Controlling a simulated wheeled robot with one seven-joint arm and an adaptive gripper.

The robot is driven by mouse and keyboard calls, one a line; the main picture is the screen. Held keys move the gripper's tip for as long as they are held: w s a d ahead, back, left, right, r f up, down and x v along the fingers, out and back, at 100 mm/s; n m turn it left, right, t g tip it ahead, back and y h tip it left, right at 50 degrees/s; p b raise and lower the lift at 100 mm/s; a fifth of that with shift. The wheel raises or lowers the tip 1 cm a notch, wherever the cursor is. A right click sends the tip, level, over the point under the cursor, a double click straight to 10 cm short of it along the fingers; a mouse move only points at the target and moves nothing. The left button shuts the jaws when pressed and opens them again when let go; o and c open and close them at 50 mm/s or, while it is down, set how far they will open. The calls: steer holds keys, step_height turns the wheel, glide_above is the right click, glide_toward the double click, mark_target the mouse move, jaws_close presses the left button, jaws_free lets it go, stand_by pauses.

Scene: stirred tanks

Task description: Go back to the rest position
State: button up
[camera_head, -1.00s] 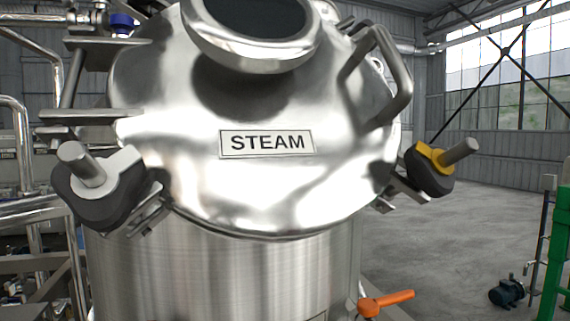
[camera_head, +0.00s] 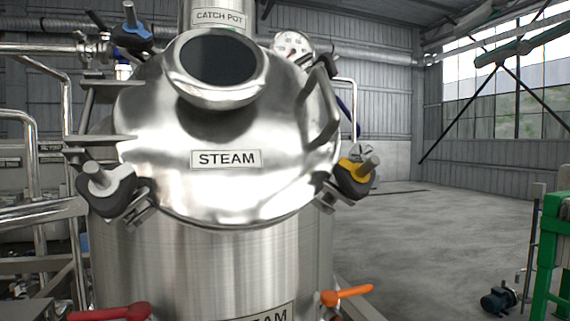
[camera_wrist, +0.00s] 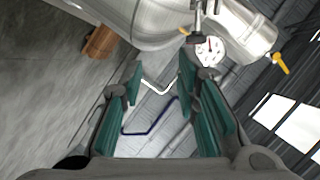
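My gripper (camera_wrist: 158,88) shows in the wrist view with its two teal-padded fingers apart and nothing between them. It does not show in the head view. The steel tank lid (camera_head: 225,190) labelled STEAM is shut on the tank body (camera_head: 210,260) in the head view. A clamp with a black and grey knob (camera_head: 108,188) sits at its left edge, and one with a black and yellow knob (camera_head: 355,178) at its right edge. Beyond my fingers, the wrist view shows a pressure gauge (camera_wrist: 209,51) and steel vessels, tilted in the picture.
A red handle (camera_head: 110,312) and an orange handle (camera_head: 347,294) stick out low on the tank. Pipes (camera_head: 35,150) crowd the left. A green frame (camera_head: 552,250) and a blue motor (camera_head: 501,298) stand at the right. Open grey floor (camera_head: 430,240) lies between.

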steer(key=s+a+f+n+g+h+p, duration=0.1)
steer(key=s+f, duration=0.4)
steer(key=f, duration=0.7)
steer(key=s+a+f+n+g+h+p, duration=0.2)
steer(key=s+f+g+h, duration=0.2)
steer(key=f, duration=0.9)
steer(key=s+a+f+n+g+h+p, duration=0.1)
steer(key=s+f, duration=0.4)
steer(key=f, duration=0.8)
steer(key=a+g+h+p, duration=0.1)
steer(key=h, duration=0.1)
steer(key=shift+s+g+h, duration=0.3)
steer(key=shift+s+g, duration=0.05)
steer(key=shift+g, duration=0.05)
steer(key=shift+s+d, duration=0.1)
steer(key=shift+d, duration=0.1)
